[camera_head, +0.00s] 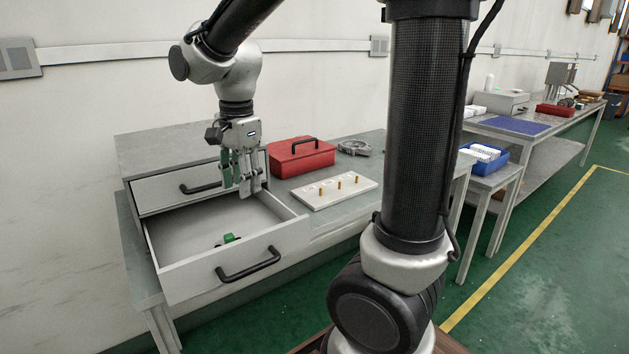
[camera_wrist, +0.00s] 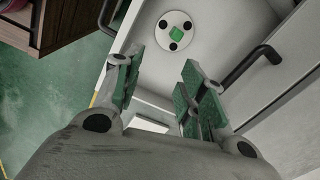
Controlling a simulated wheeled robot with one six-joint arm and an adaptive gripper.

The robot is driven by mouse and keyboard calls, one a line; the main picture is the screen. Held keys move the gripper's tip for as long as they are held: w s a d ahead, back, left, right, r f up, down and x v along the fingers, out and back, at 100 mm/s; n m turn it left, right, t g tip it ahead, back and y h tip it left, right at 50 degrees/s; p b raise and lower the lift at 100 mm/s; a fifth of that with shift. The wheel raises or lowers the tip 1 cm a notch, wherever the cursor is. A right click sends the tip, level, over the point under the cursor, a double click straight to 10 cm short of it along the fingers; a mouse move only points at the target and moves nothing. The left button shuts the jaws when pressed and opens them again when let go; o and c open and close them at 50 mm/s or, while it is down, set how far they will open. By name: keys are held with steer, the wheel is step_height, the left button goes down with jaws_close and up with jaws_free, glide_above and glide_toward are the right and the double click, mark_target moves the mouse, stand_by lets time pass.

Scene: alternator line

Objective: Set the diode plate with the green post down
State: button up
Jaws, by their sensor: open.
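The diode plate lies flat on the floor of the open lower drawer (camera_head: 281,243). In the wrist view the plate (camera_wrist: 164,42) is a pale disc with several black spots and a green post (camera_wrist: 177,34) in its middle. In the head view the green post (camera_head: 231,237) stands out, while the pale disc barely shows against the drawer floor. My gripper (camera_head: 241,187) is above the back part of the drawer, pointing down, open and empty. In the wrist view my gripper's fingers (camera_wrist: 156,72) are spread, with the plate beyond their tips and apart from them.
The closed upper drawer (camera_head: 165,192) is just behind my gripper. A red toolbox (camera_head: 302,157) and a white board with orange pegs (camera_head: 320,194) stand on the bench to the right. A metal part (camera_head: 354,147) lies behind them. A blue bin (camera_head: 484,158) is farther right.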

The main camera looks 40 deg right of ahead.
steer(key=s+d+r+n+t, duration=0.1)
steer(key=s+d+n, duration=0.4)
steer(key=s+n, duration=0.2)
steer(key=s+d+r+n+t, duration=0.2)
steer(key=s+d+n, duration=0.4)
steer(key=s, duration=0.3)
steer(key=shift+s+r+n+t, duration=0.2)
steer(key=shift+s+n+t, duration=0.1)
steer(key=shift+n, duration=0.6)
steer(key=shift+d, duration=0.1)
